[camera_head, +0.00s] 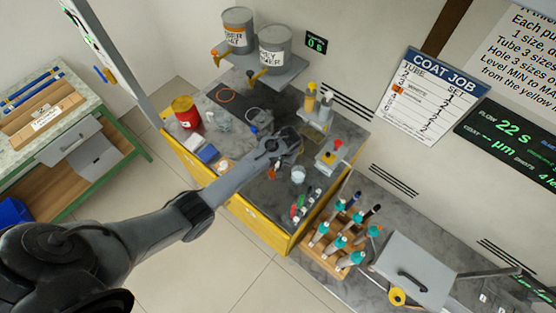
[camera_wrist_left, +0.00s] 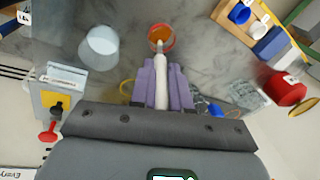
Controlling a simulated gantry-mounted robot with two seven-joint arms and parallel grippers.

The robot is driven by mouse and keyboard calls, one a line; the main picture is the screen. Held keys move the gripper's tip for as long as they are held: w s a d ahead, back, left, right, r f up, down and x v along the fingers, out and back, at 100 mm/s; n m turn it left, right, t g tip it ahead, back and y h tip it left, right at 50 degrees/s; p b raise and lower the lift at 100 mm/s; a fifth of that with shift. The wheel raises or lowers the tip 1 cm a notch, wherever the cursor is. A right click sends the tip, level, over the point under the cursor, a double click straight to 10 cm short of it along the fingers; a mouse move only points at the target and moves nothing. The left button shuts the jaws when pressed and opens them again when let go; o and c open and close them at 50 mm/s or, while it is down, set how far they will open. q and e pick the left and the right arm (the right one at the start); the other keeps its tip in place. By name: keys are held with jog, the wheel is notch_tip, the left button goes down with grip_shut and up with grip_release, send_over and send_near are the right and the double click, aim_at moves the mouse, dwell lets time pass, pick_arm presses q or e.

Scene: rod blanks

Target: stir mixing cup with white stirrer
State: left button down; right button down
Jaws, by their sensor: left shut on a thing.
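My left gripper (camera_head: 276,162) is over the grey top of the yellow bench in the head view. In the left wrist view its purple fingers (camera_wrist_left: 163,85) are shut on the white stirrer (camera_wrist_left: 161,75). The stirrer's far end meets a small cup with orange contents (camera_wrist_left: 163,34), apparently the mixing cup. I cannot tell how deep the tip sits. In the head view the gripper mostly hides this cup and the stirrer. A clear cup (camera_wrist_left: 99,46) stands apart, left of the orange one in the wrist view; it also shows in the head view (camera_head: 298,175). My right gripper is not in view.
A red pot (camera_head: 186,112) stands at the bench's left end. Two grey dispensers (camera_head: 238,30) are on a shelf behind. Pump bottles (camera_head: 310,98) and a red-knobbed device (camera_head: 328,158) stand to the right. Several small coloured items (camera_head: 300,208) line the front right, near a rod rack (camera_head: 337,240).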

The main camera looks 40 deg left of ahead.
aim_at(277, 166)
pick_arm(q)
jog(key=shift+b+x, duration=1.75)
jog(key=shift+x, duration=1.3)
jog(key=shift+d, duration=0.1)
jog(key=shift+a, duration=0.2)
